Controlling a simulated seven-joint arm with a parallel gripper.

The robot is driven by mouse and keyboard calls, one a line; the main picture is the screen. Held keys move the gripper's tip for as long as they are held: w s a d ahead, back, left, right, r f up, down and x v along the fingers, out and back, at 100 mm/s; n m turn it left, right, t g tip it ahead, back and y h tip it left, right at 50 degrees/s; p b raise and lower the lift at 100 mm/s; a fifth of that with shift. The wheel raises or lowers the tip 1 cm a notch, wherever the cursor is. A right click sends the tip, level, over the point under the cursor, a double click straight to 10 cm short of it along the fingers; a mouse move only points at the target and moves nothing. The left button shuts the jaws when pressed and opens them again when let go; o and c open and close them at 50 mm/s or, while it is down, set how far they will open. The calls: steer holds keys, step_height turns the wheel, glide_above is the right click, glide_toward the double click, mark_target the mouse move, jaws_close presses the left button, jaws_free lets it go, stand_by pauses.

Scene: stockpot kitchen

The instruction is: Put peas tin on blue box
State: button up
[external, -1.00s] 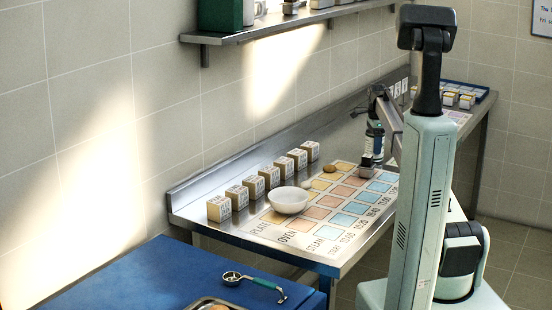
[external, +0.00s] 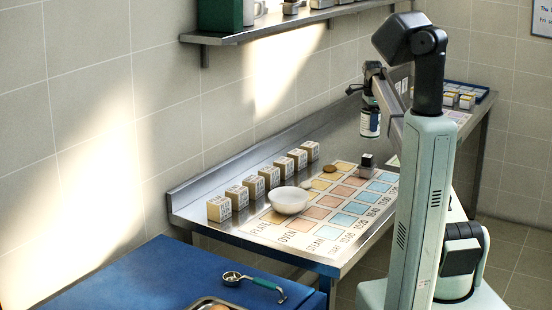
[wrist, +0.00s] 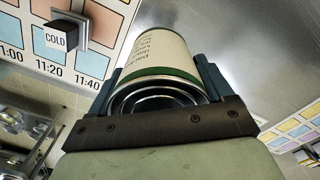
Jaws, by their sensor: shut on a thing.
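My gripper (external: 370,101) is shut on a tin with a cream label and green bands (external: 370,124), held upright in the air above the metal counter. In the wrist view the tin (wrist: 160,62) sits between the two fingers of my gripper (wrist: 158,88), its ringed metal end towards the camera. Its label print is too small to read, so I cannot confirm peas. A large blue box-like block (external: 130,268) stands at the front left, lower than the counter and far from my gripper.
A scoop (external: 262,284) and part of a metal tray (external: 205,303) lie on the blue block. A white bowl (external: 289,201), several boxes (external: 268,177) and a small COLD block (wrist: 60,37) stand on the counter (external: 190,208). A shelf (external: 260,31) hangs above.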

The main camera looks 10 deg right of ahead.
steer(key=s+a+n, duration=0.3)
steer(key=s+a, duration=0.2)
steer(key=a, duration=1.1)
steer(key=s+a+f+n, duration=0.15)
steer(key=s+a, duration=0.25)
steer(key=a, duration=1.3)
steer(key=s+a+n, duration=0.3)
steer(key=s+a, duration=0.2)
steer(key=a, duration=1.1)
steer(key=s+a+f+n, duration=0.1)
steer(key=s+a+n, duration=0.3)
steer(key=s+a, duration=1.35)
steer(key=s+a+n, duration=0.4)
steer(key=s+a, duration=1.1)
steer(key=s, duration=0.5)
steer(key=shift+w+d+f, duration=0.1)
steer(key=shift+f, duration=2.35)
steer(key=shift+w+d+f, duration=0.1)
steer(key=shift+f, duration=2.35)
steer(key=shift+f, duration=0.15)
steer(key=o, duration=1.3)
